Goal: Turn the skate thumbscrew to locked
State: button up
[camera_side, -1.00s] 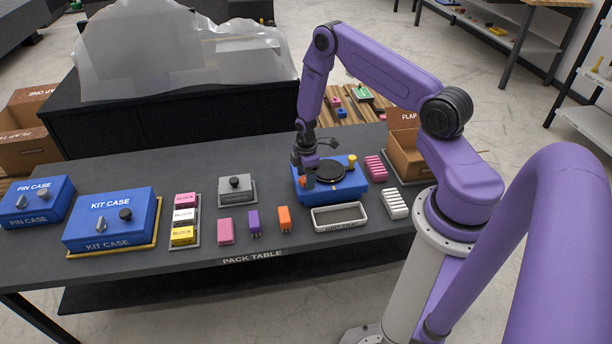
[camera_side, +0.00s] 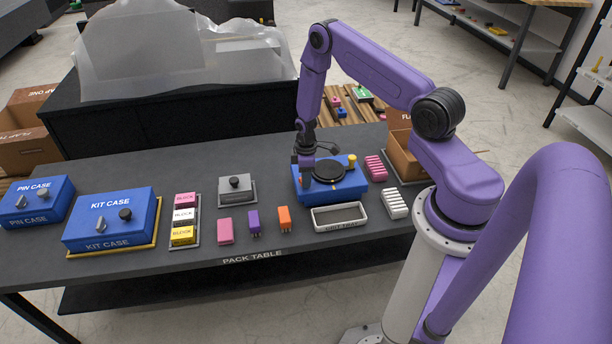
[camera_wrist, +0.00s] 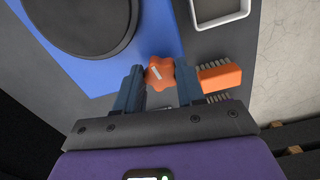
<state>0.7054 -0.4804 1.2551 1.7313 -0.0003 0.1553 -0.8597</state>
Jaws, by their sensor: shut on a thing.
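The skate is a blue block (camera_side: 350,189) with a round black disc (camera_side: 328,171) on top, at the right of the pack table. Its thumbscrew is an orange lobed knob (camera_wrist: 159,72) with a short white line on top, at the block's corner in the wrist view. The line runs slantwise there. My gripper (camera_wrist: 159,84) is shut on the thumbscrew, one finger on each side. In the side view, my gripper (camera_side: 306,182) points down at the block's left front and hides the knob. The disc is partly cut off in the wrist view.
A shallow pale tray (camera_side: 340,228) stands just in front of the skate. An orange toothed piece (camera_wrist: 220,78) lies close beside my fingers. A purple piece (camera_side: 254,222), a pink block (camera_side: 225,231) and a grey fixture (camera_side: 236,188) stand to the left. A yellow knob (camera_side: 352,160) rises behind.

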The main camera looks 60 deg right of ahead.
jog(key=m, duration=0.4)
jog(key=shift+a+m, duration=0.1)
jog(key=shift+m, duration=0.2)
jog(key=m, duration=0.5)
jog(key=shift+a, duration=0.1)
jog(key=m, duration=1)
jog(key=shift+a, duration=0.1)
jog(key=shift+w, duration=0.1)
jog(key=o, duration=1)
jog(key=shift+o, duration=0.2)
notch_tip(320, 180, up, 17)
jog(key=shift+r, duration=0.2)
